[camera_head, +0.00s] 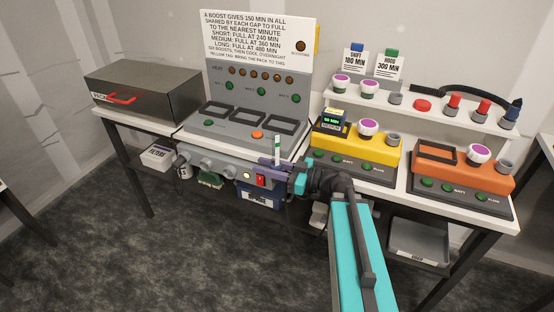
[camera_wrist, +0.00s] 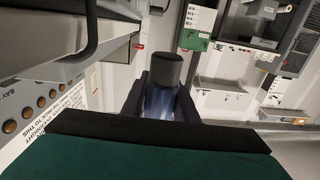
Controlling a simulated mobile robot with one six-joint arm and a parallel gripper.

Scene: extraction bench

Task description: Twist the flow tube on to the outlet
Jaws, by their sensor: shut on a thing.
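My gripper (camera_head: 280,166) is in front of the grey bench unit in the head view. In the wrist view a dark round cap (camera_wrist: 167,67) and a bluish, see-through body show between the dark fingers (camera_wrist: 163,95). The yellow unit (camera_head: 345,146) has a grey round stub (camera_head: 393,140) at its right. The orange unit (camera_head: 460,170) has a similar grey stub (camera_head: 506,167). I cannot tell for certain which is the outlet. The tube is apart from both.
A white shelf (camera_head: 440,122) behind the units carries purple-topped caps, red and blue parts, and a black hose (camera_head: 500,93). A sign panel (camera_head: 258,40) rises behind the grey unit. A grey tray (camera_head: 418,240) sits below.

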